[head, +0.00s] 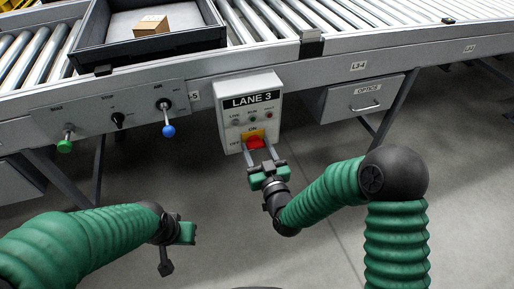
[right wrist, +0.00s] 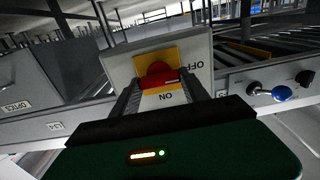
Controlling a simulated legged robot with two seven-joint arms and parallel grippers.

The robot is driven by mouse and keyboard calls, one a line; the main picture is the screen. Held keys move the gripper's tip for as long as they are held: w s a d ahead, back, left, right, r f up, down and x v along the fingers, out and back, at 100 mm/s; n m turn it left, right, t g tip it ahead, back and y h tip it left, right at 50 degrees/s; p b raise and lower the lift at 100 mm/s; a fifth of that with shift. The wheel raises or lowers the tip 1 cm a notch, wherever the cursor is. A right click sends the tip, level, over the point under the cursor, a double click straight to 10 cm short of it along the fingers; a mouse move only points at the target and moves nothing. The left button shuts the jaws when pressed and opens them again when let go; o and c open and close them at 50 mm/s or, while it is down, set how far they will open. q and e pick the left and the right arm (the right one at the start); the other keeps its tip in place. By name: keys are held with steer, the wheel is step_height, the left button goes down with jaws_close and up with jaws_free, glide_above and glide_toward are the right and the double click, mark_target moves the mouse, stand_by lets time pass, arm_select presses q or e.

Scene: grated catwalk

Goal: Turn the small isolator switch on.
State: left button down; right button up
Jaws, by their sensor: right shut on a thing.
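The isolator switch is a red handle (head: 255,142) on a yellow plate on the lower front of a grey box (head: 251,112) labelled LANE 3. ON is printed above the handle and OFF to its left. In the right wrist view the red handle (right wrist: 160,78) looks roughly crosswise; its exact angle is partly hidden by the fingers. My right gripper (head: 263,158) is shut on the red handle, one finger on each side. My left gripper (head: 178,240) hangs low at the left, away from the box; its jaws are too unclear to judge.
Left of the box, a conveyor panel carries a green knob (head: 65,146), a black selector (head: 118,119) and a blue knob (head: 168,130). An OPTICS drawer (head: 365,104) is at the right. A dark tray (head: 150,50) with a carton (head: 151,25) sits on rollers above.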

steer(key=m+p, duration=0.2)
steer(key=m, duration=0.2)
steer(key=shift+r, duration=0.1)
steer(key=m+p, duration=0.2)
steer(key=m, duration=0.3)
steer(key=shift+d, duration=0.2)
steer(key=m+p, duration=0.2)
steer(key=m, duration=0.2)
steer(key=shift+d+m, duration=0.1)
steer(key=shift+m, duration=0.2)
steer(key=m, duration=0.1)
steer(key=m+p, duration=0.1)
steer(key=m, duration=0.1)
steer(key=shift+f, duration=0.3)
steer(key=shift+f+m, duration=0.1)
steer(key=shift+m, duration=0.6)
steer(key=shift+f, duration=0.1)
steer(key=o, duration=1.4)
steer(key=shift+d, duration=0.1)
